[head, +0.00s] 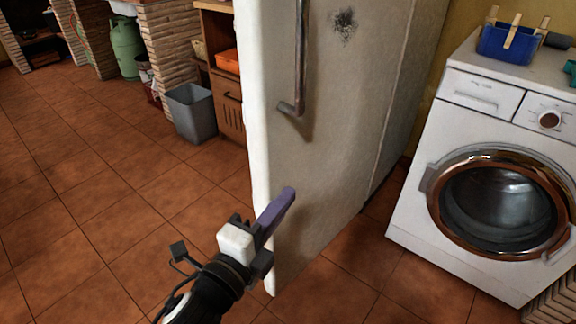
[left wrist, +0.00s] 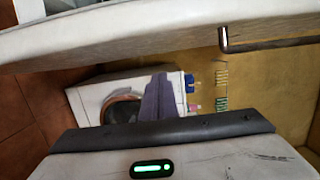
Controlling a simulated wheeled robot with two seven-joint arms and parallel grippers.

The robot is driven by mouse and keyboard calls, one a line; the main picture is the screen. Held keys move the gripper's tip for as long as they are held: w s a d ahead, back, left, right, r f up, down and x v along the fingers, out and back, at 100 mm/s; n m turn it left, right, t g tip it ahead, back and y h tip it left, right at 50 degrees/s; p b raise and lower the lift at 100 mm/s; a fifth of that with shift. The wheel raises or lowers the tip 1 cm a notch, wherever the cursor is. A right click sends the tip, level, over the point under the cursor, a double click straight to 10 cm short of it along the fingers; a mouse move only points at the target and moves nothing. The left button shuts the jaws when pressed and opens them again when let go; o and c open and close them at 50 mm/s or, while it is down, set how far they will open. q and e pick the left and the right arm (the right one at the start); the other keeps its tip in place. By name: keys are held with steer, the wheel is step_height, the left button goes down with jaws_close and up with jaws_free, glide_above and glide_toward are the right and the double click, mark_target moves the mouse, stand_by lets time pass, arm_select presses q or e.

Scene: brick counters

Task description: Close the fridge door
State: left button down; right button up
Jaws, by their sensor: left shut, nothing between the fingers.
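The fridge door (head: 330,130) stands large in the middle of the head view, its pale, scuffed outer face turned to the right. Its white free edge (head: 254,150) points toward me, so it looks swung open; the fridge interior is hidden. A metal handle (head: 300,60) is on the outer face. In the left wrist view the door (left wrist: 130,38) crosses the top, with the handle (left wrist: 224,40) at right. My left gripper (head: 289,194), with purple fingers, is shut and empty in front of the lower outer face; contact cannot be told. My right gripper is not in view.
A white washing machine (head: 425,170) stands to the right, with a blue peg basket (head: 508,45) on top. A grey bin (head: 190,112) and a green gas bottle (head: 126,48) are at the back left. Tiled floor (head: 90,220) is clear at left.

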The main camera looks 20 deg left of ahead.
mark_target(288, 167)
arm_select(q)
steer(key=shift+w+a+b, duration=0.25)
steer(key=shift+w+a, duration=0.15)
steer(key=shift+w, duration=1.25)
steer(key=shift+w+a+b, duration=0.25)
steer(key=shift+w+a, duration=0.1)
steer(key=shift+w, duration=1.25)
steer(key=shift+w+a+b, duration=0.25)
steer(key=shift+w+a, duration=0.15)
steer(key=shift+w, duration=1.25)
